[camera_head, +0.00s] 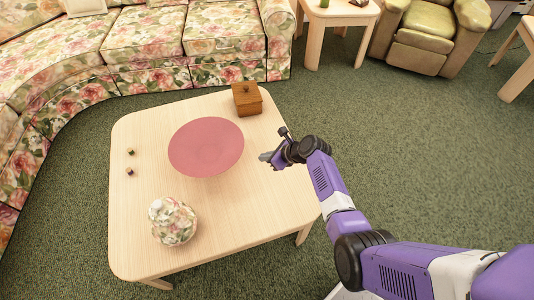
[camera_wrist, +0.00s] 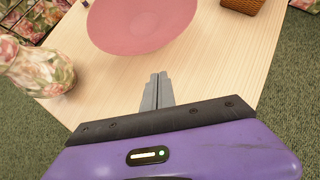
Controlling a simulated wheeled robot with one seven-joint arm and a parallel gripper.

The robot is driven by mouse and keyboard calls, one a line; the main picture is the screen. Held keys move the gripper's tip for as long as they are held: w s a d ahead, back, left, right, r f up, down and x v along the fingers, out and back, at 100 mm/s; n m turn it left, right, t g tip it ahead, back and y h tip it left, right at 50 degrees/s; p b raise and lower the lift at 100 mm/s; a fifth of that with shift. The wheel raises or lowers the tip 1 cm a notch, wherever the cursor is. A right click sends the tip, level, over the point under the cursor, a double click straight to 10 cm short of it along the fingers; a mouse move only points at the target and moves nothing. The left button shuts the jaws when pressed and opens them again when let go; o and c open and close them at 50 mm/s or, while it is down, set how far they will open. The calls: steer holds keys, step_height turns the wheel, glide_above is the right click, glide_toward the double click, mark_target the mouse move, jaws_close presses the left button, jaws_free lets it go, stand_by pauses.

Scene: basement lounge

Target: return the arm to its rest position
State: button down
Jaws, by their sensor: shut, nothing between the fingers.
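My purple and white arm reaches in from the lower right of the head view. My gripper (camera_head: 266,158) is over the right edge of the light wood table (camera_head: 255,215), to the right of a pink dish. In the wrist view my gripper (camera_wrist: 157,78) shows its two grey fingers side by side, shut with nothing between them. The fingertips point toward the pink dish (camera_wrist: 140,25) and appear apart from it. The height of the gripper above the table is hard to tell.
On the table are the pink dish (camera_head: 206,147), a wooden box (camera_head: 247,98), a floral vase (camera_head: 172,221) and two small knobs (camera_head: 129,171). A floral sofa (camera_head: 150,45) stands behind, a green armchair (camera_head: 425,35) at the back right.

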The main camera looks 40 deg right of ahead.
steer(key=shift+s+d+r, duration=0.1)
steer(key=shift+s+r, duration=0.25)
steer(key=shift+s, duration=0.05)
